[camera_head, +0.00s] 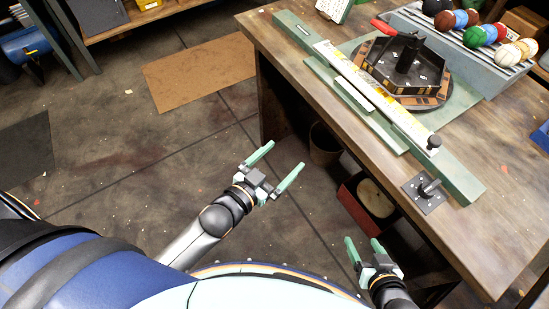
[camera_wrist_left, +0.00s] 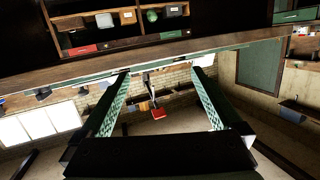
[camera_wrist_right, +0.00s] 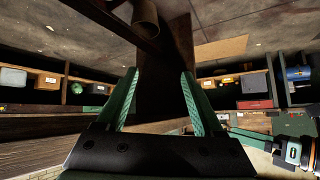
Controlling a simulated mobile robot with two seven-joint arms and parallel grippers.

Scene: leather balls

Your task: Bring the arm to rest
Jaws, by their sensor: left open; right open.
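My left gripper (camera_head: 274,168) is open and empty, held over the floor to the left of the workbench in the head view. Its two green fingers also show spread apart in the left wrist view (camera_wrist_left: 166,88), with nothing between them. My right gripper (camera_head: 363,246) is lower and further right, near the bench's near-left side. Its fingers are apart in the right wrist view (camera_wrist_right: 160,80), with nothing between them. Both arms reach forward from my body, and neither gripper visibly touches anything.
The wooden workbench (camera_head: 505,225) fills the right side, carrying a round black fixture (camera_head: 405,65), a green rail and a rack of coloured balls (camera_head: 480,35). Below it are a red box (camera_head: 368,200) and a bin (camera_head: 324,145). A brown mat (camera_head: 200,72) lies on open floor.

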